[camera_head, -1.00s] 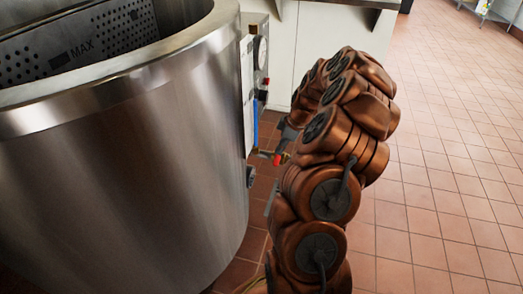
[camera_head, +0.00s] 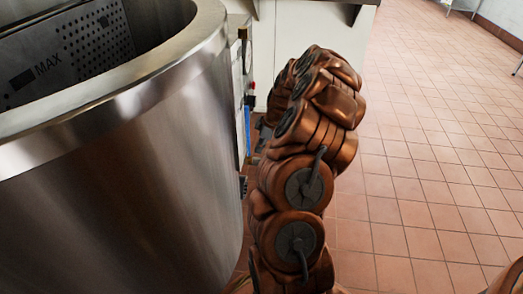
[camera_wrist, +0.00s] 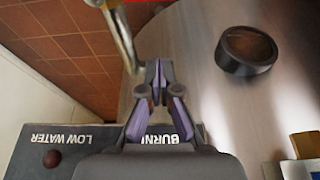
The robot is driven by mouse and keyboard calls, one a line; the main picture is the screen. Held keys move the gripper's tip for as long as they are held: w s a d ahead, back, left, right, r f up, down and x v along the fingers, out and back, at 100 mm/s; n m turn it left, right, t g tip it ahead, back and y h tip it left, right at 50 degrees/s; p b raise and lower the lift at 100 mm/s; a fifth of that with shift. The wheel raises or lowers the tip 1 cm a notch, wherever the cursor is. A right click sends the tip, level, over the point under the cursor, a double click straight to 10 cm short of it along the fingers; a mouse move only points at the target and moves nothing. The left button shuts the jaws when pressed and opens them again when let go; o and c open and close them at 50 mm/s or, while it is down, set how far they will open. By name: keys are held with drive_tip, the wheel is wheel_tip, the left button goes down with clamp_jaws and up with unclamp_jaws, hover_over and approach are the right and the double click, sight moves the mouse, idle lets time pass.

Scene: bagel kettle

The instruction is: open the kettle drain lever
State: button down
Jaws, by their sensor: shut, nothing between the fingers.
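The big steel kettle (camera_head: 130,190) fills the left of the head view. My gripper (camera_wrist: 157,75) shows in the wrist view, its purple-edged fingers shut and empty. A metal rod (camera_wrist: 125,38) with a red part at its upper end (camera_wrist: 135,2) is just left of the fingertips; it may be the drain lever. I cannot tell whether the fingers touch it. In the head view my arm hides the gripper and any drain lever.
A dark round knob (camera_wrist: 246,50) sits on the steel surface right of the fingers. A label panel (camera_wrist: 70,145) reading "LOW WATER" lies below. In the head view, the kettle's control box (camera_head: 239,70) is close left of my arm; tiled floor (camera_head: 430,150) is free at right.

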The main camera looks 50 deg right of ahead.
wheel_tip(320, 180, down, 8)
drive_tip(key=s+b, duration=0.1)
drive_tip(key=b, duration=0.3)
drive_tip(key=shift+d+b, duration=0.3)
drive_tip(key=shift+d, duration=0.05)
drive_tip(key=shift+s+f, duration=0.1)
drive_tip(key=shift+s, duration=0.05)
